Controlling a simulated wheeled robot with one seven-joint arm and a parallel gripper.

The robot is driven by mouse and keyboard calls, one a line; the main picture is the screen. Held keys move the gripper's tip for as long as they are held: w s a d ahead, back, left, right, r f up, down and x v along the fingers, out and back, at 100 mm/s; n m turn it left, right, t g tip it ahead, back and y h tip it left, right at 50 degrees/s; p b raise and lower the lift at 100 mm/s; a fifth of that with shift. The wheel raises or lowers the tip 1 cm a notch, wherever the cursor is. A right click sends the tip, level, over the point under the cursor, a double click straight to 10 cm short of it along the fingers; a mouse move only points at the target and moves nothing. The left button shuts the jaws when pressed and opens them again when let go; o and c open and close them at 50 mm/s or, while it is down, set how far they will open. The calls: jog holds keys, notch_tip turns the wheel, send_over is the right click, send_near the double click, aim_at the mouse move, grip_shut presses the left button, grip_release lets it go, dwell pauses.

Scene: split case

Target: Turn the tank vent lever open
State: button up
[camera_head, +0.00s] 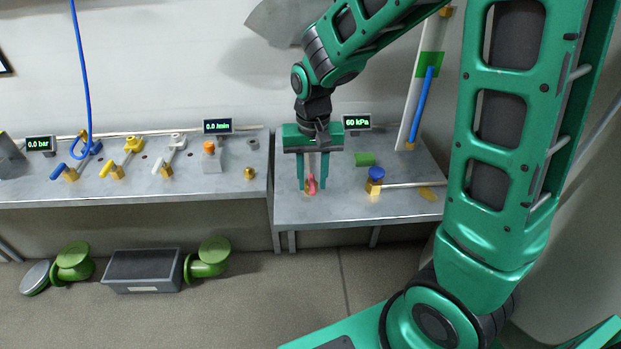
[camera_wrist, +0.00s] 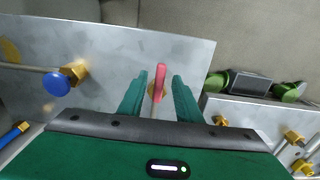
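A red-pink lever (camera_head: 312,187) sits on a small brass fitting on the right-hand metal bench (camera_head: 345,209). I cannot read a label that names it as the tank vent. My gripper (camera_head: 313,181) points down over it, open, with one finger on each side. In the wrist view the lever (camera_wrist: 160,75) stands between the two green fingers, with a visible gap to each. Its fitting is partly hidden behind the gripper.
A blue knob valve (camera_head: 376,173) with a pipe is right of the gripper, near a green block (camera_head: 365,159). The left bench (camera_head: 215,187) holds several valves; a grey bin (camera_head: 142,270) is on the floor.

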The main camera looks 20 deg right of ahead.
jog(key=shift+f, duration=0.15)
jog(key=shift+c, duration=0.7)
grip_shut()
